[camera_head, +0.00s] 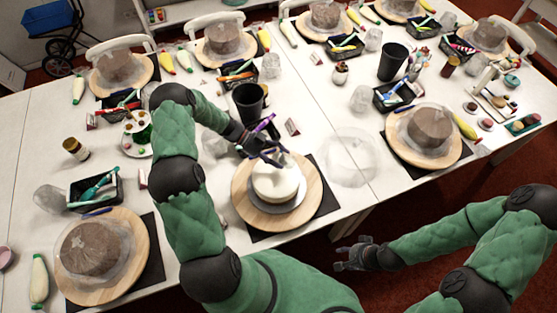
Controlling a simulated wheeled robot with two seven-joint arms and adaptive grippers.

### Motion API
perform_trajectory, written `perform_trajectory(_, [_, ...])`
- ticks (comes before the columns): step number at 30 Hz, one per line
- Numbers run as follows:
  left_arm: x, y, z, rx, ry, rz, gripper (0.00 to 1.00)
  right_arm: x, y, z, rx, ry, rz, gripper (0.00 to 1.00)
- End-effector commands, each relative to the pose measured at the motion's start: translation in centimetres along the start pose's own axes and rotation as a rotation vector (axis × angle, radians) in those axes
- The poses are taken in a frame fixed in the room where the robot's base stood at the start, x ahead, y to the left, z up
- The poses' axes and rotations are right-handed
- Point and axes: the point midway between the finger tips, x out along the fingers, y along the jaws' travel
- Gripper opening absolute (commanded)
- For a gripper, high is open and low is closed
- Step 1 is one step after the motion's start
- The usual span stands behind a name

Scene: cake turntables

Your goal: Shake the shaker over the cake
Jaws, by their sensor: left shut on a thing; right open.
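The white frosted cake (272,185) stands on a round wooden turntable (246,208) at the near middle of the table. My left gripper (272,153) is right above the back of the cake. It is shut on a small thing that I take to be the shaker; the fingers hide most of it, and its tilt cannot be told. My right gripper (343,258) is open and empty, in front of the table's near edge, to the right of the cake.
Several brown cakes under clear wrap stand on other turntables, one at near left (138,245) and one at right (398,140). A black cup (249,101) stands behind my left gripper. A clear cover (348,158) lies right of the cake.

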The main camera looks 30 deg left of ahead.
Motion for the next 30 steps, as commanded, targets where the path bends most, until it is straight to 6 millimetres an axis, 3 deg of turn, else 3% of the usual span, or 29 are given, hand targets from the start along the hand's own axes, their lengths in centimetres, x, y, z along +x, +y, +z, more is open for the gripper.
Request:
perform_trajectory(11, [0.2, -0.2, -0.9, 0.000, 0.000, -0.001, 0.29, -0.5, -0.2, 0.0, 0.000, 0.000, 0.000, 0.46])
perform_trajectory(17, [0.1, 0.1, 0.2, 0.000, 0.001, -0.001, 0.29, 0.6, 0.2, 0.0, 0.000, 0.000, 0.000, 0.46])
perform_trajectory(30, [-0.2, -0.1, 0.1, -0.022, 0.061, -0.015, 0.29, 1.4, 0.5, -0.1, 0.000, 0.000, 0.000, 0.46])
